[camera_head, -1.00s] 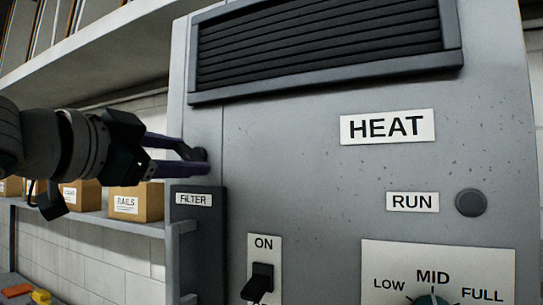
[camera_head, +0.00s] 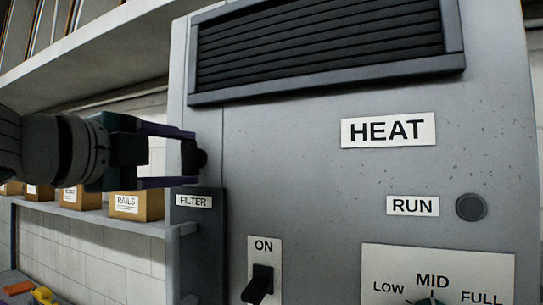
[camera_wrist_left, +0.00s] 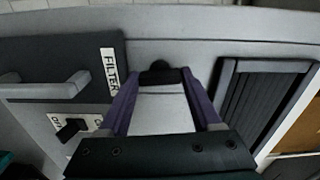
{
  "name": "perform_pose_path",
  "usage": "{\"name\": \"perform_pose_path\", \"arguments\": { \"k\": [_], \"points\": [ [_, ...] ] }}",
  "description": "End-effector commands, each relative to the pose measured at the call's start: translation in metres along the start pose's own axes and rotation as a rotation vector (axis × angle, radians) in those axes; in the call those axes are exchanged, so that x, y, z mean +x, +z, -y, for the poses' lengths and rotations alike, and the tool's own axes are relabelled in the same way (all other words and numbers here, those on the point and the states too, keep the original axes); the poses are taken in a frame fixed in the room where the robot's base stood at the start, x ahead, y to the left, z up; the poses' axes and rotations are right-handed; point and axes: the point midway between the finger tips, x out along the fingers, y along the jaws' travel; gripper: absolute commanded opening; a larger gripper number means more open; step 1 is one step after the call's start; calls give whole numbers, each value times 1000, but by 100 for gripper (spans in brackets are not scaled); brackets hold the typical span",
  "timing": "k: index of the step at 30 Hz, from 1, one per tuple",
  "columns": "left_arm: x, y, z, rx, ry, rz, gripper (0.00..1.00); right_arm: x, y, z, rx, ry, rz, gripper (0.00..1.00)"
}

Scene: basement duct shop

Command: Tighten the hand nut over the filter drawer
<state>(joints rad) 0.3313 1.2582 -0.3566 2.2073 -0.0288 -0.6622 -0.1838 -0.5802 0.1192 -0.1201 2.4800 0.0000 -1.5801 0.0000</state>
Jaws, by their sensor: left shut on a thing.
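The hand nut (camera_head: 201,160) is a small dark knob on the grey heater cabinet, just above the dark filter drawer (camera_head: 208,255) with its FILTER label. My left gripper (camera_head: 190,158) comes in from the left with its two purple fingers shut on the nut, one above and one below it. In the left wrist view the nut (camera_wrist_left: 160,73) sits between the fingertips, and the filter drawer (camera_wrist_left: 60,60) lies to the left. The fingers cover part of the nut. My right gripper is not in view.
The cabinet (camera_head: 300,170) carries a louvred vent (camera_head: 320,45), a HEAT label, a RUN button (camera_head: 471,207), an ON switch (camera_head: 258,285) and a dial (camera_head: 430,300). Cardboard boxes (camera_head: 140,205) stand on a shelf at the left, behind my arm.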

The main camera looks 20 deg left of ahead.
Motion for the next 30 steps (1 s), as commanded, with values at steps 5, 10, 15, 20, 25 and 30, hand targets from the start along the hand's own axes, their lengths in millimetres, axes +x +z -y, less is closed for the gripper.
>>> {"name": "perform_pose_path", "arguments": {
  "k": [5,10,15,20,25,30],
  "points": [
    [0,0,-1,65,3,0,9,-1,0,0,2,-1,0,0],
    [0,0,-1,96,2,0,9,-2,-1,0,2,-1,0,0],
    [0,0,-1,105,2,-1,9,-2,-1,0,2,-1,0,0],
    [0,0,-1,106,2,-1,9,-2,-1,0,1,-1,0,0],
    [0,0,-1,105,2,-1,70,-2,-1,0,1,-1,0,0],
    [0,0,-1,104,2,0,90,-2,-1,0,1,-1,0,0]
  ]
}}
